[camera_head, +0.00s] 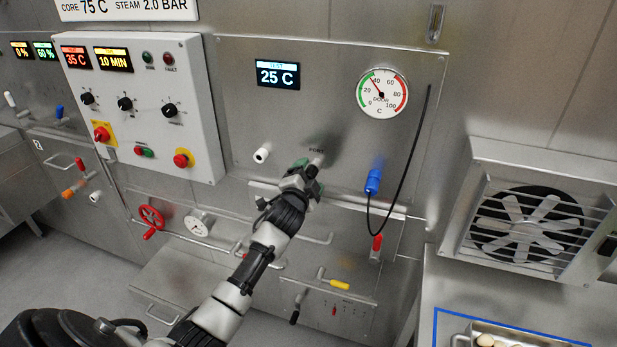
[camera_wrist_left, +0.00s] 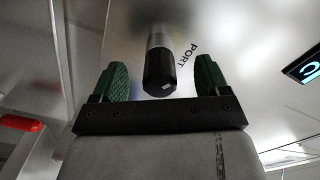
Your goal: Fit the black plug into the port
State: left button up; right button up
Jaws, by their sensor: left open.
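My left gripper (camera_head: 304,172) is at the steel panel (camera_head: 235,110), right by the "PORT" label. It is open, with its two green fingers also showing in the left wrist view (camera_wrist_left: 160,80). Between them is the black plug (camera_wrist_left: 159,73), a black cylinder with a pale grey part behind it that reaches to the panel beside the label. Gaps show between plug and both fingers. In the head view the gripper largely covers the plug. The port opening itself is hidden, and I cannot tell how deep the plug sits. My right gripper is not in view.
A blue connector (camera_head: 373,181) with a black cable (camera_head: 407,155) is right of the gripper. A white stub (camera_head: 262,153) is to its left. A fan unit (camera_head: 530,225) stands at right.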

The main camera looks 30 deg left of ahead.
pick_arm(q)
jog(key=p+v, duration=0.3)
jog(key=v, duration=0.4)
dwell(0.5)
jog(key=shift+s, duration=0.1)
